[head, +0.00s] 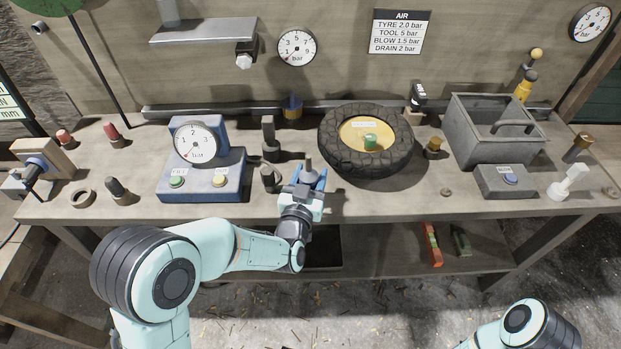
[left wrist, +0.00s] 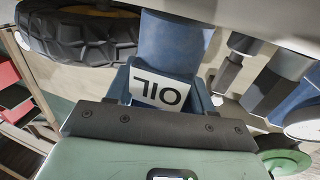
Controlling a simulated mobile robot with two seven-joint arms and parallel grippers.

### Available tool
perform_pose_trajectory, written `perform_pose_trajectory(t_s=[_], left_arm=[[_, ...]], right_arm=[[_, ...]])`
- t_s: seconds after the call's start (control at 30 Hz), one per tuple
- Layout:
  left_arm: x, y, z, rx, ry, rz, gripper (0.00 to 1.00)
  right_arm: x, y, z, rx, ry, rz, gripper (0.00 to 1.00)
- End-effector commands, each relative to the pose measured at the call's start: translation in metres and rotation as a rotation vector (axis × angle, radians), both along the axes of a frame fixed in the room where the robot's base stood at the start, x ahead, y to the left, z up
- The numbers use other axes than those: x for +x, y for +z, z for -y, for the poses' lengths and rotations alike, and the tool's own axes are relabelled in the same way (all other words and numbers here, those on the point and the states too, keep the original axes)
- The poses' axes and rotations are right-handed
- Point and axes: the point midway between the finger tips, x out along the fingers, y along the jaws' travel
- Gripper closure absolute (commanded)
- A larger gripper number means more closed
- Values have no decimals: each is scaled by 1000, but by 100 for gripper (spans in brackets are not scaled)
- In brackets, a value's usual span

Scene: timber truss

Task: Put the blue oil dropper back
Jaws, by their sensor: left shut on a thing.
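The blue oil dropper (left wrist: 175,38) fills the space between my left fingers in the left wrist view, with a white OIL label upside down in that picture. In the head view my left gripper (head: 307,182) is shut on it, near the front edge of the bench, left of the tyre. The dropper's grey tip (head: 308,162) points up there; the gripper hides most of its body. I cannot tell whether its base touches the bench. My right gripper is out of view; only part of my right arm shows at the bottom right.
The bench (head: 350,205) carries a tyre (head: 335,140), a blue gauge box (head: 212,187), a grey crate (head: 467,150) and a small grey box (head: 505,182). Small dark fittings (head: 269,178) stand close left of my gripper.

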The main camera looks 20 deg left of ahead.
Motion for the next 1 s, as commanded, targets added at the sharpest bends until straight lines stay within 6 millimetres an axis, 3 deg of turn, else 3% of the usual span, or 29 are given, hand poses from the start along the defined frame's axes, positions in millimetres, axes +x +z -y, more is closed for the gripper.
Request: perform_pose_trajectory(t_s=[0.47,0.5,0.57,1.0], left_arm=[[0,-6,0,-1,0,3,91],[0,-6,0,-1,0,1,39],[0,-6,0,-1,0,1,23],[1,-3,0,-1,-1,2,23]], right_arm=[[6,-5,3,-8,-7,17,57],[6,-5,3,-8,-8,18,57],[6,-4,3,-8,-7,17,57],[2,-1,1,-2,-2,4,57]])
